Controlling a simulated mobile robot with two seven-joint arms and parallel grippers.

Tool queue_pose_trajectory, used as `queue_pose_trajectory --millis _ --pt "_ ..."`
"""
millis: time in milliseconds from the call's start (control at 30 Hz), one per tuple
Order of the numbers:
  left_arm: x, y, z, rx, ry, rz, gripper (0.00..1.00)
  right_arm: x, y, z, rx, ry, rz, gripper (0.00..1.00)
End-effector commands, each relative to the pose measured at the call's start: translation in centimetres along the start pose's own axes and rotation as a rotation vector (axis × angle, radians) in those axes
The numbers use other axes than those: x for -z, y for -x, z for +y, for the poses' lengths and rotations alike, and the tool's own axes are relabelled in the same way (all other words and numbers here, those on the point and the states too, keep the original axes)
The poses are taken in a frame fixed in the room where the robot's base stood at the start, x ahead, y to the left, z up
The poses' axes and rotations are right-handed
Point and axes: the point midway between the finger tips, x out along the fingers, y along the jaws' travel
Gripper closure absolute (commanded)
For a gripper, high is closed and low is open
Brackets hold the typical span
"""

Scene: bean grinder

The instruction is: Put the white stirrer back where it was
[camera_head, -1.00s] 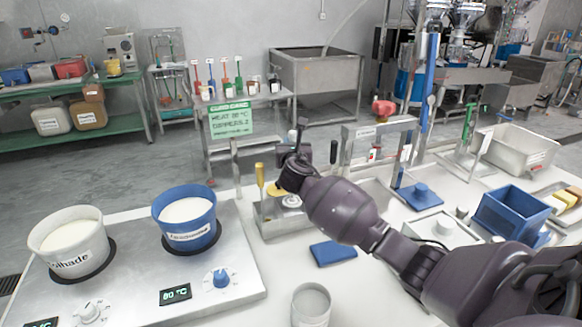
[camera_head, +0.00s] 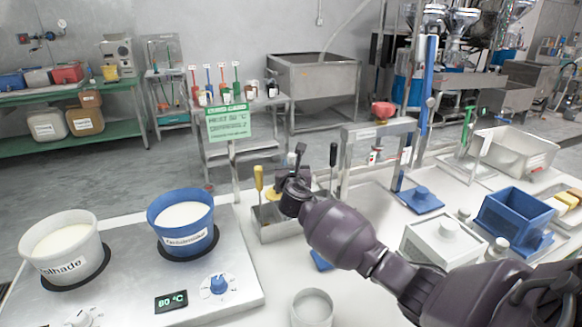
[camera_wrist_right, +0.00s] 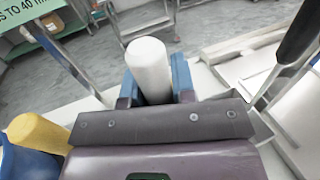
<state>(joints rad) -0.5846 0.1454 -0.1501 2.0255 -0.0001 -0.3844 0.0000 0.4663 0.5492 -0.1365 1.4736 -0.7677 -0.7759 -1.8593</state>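In the right wrist view, the white stirrer (camera_wrist_right: 150,70) shows as a thick white rounded handle between the blue finger pads of my right gripper (camera_wrist_right: 155,92). The gripper looks shut on it; the stirrer's lower part is hidden. In the head view, my right gripper (camera_head: 292,190) is over a metal holder (camera_head: 268,232), between a yellow-handled tool (camera_head: 259,179) and a black-handled tool (camera_head: 333,156). Those handles also show in the wrist view, yellow (camera_wrist_right: 38,132) at left and black (camera_wrist_right: 300,35) at right. My left gripper is not in view.
A white pot (camera_head: 48,272) and a blue pot (camera_head: 180,243) stand on the hot plate at left. A white cup (camera_head: 312,310) stands at the front. A blue pad (camera_head: 320,262) is partly behind my arm. A white box (camera_head: 440,242) and blue crate (camera_head: 512,215) stand at right.

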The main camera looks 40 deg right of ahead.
Motion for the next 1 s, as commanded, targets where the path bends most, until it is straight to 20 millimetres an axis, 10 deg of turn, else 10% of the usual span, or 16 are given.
queue_pose_trajectory --millis 133,533,1000 --pt "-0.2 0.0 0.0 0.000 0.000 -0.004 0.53 0.0 0.0 0.0 0.000 0.000 0.000 0.53" --pt "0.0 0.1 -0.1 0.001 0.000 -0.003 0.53 -0.3 0.6 0.0 0.000 0.001 0.000 0.53" --pt "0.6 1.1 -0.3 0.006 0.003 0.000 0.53 -0.4 8.8 0.0 -0.001 -0.002 0.000 0.53"
